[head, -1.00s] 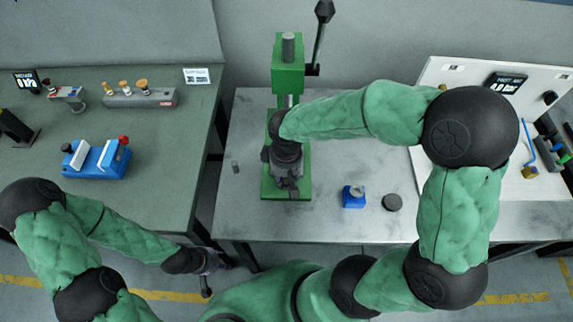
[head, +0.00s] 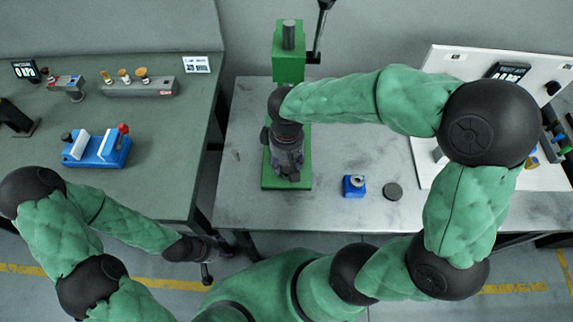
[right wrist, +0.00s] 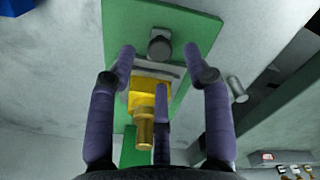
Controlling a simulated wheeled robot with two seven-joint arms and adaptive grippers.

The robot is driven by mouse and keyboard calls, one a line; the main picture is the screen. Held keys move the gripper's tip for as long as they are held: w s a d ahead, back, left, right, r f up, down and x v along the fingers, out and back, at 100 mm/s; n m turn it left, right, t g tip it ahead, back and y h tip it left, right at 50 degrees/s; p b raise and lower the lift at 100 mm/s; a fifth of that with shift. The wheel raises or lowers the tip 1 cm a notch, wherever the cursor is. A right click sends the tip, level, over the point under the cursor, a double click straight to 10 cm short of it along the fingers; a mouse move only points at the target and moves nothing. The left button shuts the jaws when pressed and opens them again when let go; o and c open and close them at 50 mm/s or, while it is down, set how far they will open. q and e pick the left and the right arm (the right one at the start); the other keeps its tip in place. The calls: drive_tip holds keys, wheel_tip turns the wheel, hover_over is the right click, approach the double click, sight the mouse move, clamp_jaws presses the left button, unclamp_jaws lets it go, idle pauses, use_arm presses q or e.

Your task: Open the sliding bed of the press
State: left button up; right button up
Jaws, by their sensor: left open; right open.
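The green press (head: 288,66) stands on the metal table, its lever pointing up. Its green base plate (head: 271,181) is partly covered by my right arm and gripper. In the right wrist view, a yellow part with a stubby yellow knob (right wrist: 145,128) sits on the green plate (right wrist: 190,18); it looks like the sliding bed and its handle. My right gripper (right wrist: 160,65) is open, with its purple fingers spread around the yellow part; I cannot tell whether they touch it. My left gripper (head: 208,262) is open and empty, low by the gap between the tables.
A blue block (head: 354,186) and a dark disc (head: 393,191) lie right of the press. A white board (head: 428,160) stands at the right. The green table at left holds a blue-and-white fixture (head: 97,150) and a grey rack (head: 140,89). The table's front middle is clear.

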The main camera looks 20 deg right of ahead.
wheel_tip(320, 180, up, 9)
idle(0.3)
idle(0.5)
